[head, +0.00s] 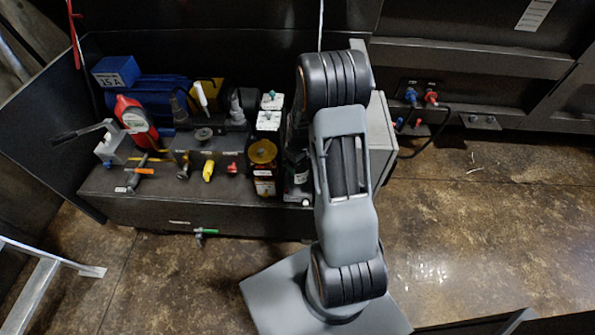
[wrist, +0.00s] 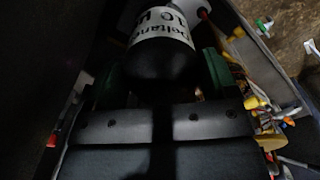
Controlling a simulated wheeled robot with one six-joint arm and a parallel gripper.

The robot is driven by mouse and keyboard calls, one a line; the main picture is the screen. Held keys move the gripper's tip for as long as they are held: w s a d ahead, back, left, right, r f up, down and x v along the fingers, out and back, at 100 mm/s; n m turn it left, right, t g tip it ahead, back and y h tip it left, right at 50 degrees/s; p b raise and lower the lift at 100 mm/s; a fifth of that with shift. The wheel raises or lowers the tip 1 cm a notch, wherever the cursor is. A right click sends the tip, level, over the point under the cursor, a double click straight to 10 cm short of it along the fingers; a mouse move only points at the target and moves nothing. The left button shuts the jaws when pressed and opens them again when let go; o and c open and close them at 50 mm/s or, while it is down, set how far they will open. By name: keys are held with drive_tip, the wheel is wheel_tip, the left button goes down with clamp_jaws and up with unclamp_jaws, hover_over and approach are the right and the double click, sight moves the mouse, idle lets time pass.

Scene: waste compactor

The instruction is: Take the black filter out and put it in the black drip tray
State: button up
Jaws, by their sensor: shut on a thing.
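The black filter (wrist: 160,62) is a dark cylinder with a white lettered label, at the top middle of the wrist view. My gripper (wrist: 160,80) has a green finger on each side of it and is shut on it. Whether the filter is still seated at its far end cannot be told. In the head view my arm covers the gripper. A dark upright shape with pale marks (head: 297,178) shows just left of my arm, possibly the filter. I cannot make out the black drip tray with certainty in either view.
The dark power unit (head: 215,216) carries a blue motor (head: 150,92), a red bottle (head: 131,115), a black-and-yellow part (head: 263,152) and several valves. A grey box (head: 382,140) stands right of my arm. The floor (head: 490,220) at right is open.

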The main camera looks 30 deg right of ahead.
drive_tip(key=shift+s+f+n, duration=0.1)
drive_tip(key=shift+s+n, duration=0.2)
drive_tip(key=shift+n, duration=0.7)
drive_tip(key=n, duration=0.5)
drive_tip(key=shift+w+d, duration=0.1)
drive_tip(key=shift+d, duration=0.1)
